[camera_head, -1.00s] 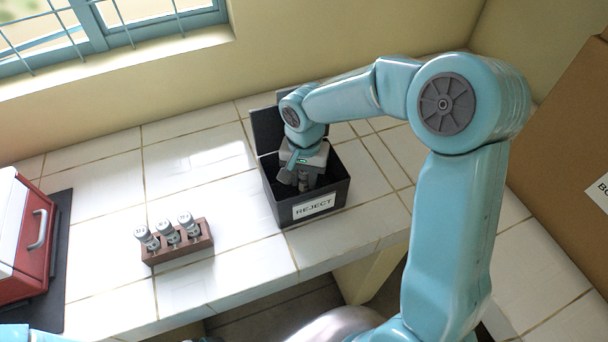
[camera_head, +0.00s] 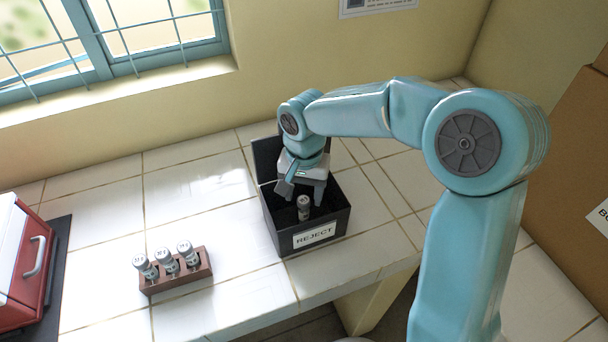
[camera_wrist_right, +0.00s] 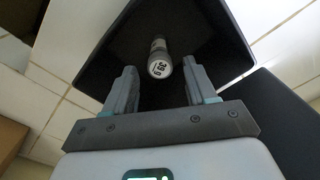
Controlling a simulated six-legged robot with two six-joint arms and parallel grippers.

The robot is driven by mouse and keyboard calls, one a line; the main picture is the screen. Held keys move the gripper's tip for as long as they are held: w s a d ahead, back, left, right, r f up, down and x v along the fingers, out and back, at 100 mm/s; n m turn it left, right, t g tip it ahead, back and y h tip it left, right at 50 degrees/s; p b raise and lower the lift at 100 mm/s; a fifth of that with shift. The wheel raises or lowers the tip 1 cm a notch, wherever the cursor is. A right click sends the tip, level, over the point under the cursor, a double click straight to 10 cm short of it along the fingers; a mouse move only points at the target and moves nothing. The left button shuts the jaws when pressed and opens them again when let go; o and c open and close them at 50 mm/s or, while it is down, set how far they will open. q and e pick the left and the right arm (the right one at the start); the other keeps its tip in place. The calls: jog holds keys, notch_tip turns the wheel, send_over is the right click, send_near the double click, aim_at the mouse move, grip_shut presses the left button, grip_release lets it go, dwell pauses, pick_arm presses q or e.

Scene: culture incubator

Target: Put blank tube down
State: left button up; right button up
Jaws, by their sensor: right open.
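A tube with a grey-white cap (camera_head: 303,203) stands roughly upright inside the black box labelled REJECT (camera_head: 314,237). The right wrist view shows the tube's marked cap (camera_wrist_right: 159,68) from above, beyond my fingertips, with the black box walls (camera_wrist_right: 222,40) around it. My right gripper (camera_head: 302,196) is open over the box, its fingers apart on either side of the tube and not closed on it. It also shows in the right wrist view (camera_wrist_right: 158,85). I cannot tell whether a fingertip touches the tube. My left gripper is not in view.
A brown rack (camera_head: 180,281) with three capped tubes stands left of the box on the white tiled counter (camera_head: 195,205). A red and white case (camera_head: 25,255) is at the far left on a dark mat. A cardboard box (camera_head: 570,150) is at the right.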

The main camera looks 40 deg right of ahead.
notch_tip(320, 180, up, 7)
jog(key=shift+s+r, duration=0.1)
jog(key=shift+r, duration=0.05)
dwell(0.5)
